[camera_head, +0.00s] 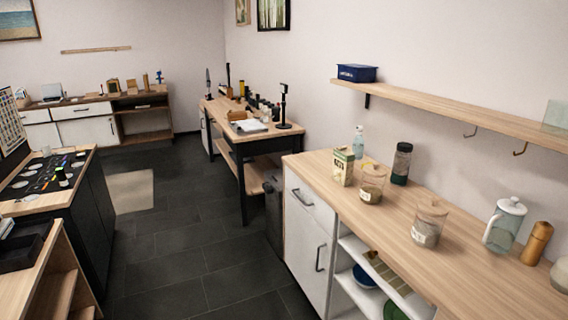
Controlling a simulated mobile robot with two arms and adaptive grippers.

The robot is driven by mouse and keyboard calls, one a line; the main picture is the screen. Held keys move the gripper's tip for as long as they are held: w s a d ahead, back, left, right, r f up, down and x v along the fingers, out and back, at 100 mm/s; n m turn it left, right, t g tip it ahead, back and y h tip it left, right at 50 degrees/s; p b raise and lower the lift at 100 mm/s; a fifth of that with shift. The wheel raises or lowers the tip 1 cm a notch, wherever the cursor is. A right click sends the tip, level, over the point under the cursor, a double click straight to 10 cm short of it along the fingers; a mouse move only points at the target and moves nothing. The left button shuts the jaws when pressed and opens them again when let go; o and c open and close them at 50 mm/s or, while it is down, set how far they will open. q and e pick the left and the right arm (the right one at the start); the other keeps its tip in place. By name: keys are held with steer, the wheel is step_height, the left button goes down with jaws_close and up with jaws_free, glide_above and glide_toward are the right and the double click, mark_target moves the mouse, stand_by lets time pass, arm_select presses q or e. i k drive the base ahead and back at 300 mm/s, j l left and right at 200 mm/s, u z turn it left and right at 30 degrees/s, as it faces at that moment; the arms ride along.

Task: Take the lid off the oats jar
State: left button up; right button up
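Two clear jars with wooden lids stand upright on the wooden counter (470,262) at the right. The farther jar (371,189) has its lid (374,170) on, a pale label and some brownish contents low inside. The nearer jar (426,234) has its lid (432,208) on, a pale label and pale contents. The labels are too small to read, so I cannot tell which one is the oats jar. Neither of my grippers is in view.
Near the jars stand a carton (342,168), a dark cylinder (401,164), a spray bottle (358,142), a glass pitcher (503,226) and a wooden mill (536,243). A wall shelf (450,104) hangs above. The dark floor (190,255) left of the counter is open.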

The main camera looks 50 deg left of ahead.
mark_target(374, 169)
steer(key=u, duration=1.2)
steer(key=j+z, duration=0.35)
steer(key=i+j+z, duration=0.1)
steer(key=z, duration=0.25)
steer(key=j+z, duration=0.35)
steer(key=j, duration=0.55)
steer(key=k+j+z, duration=0.15)
steer(key=j, duration=0.9)
steer(key=z, duration=0.05)
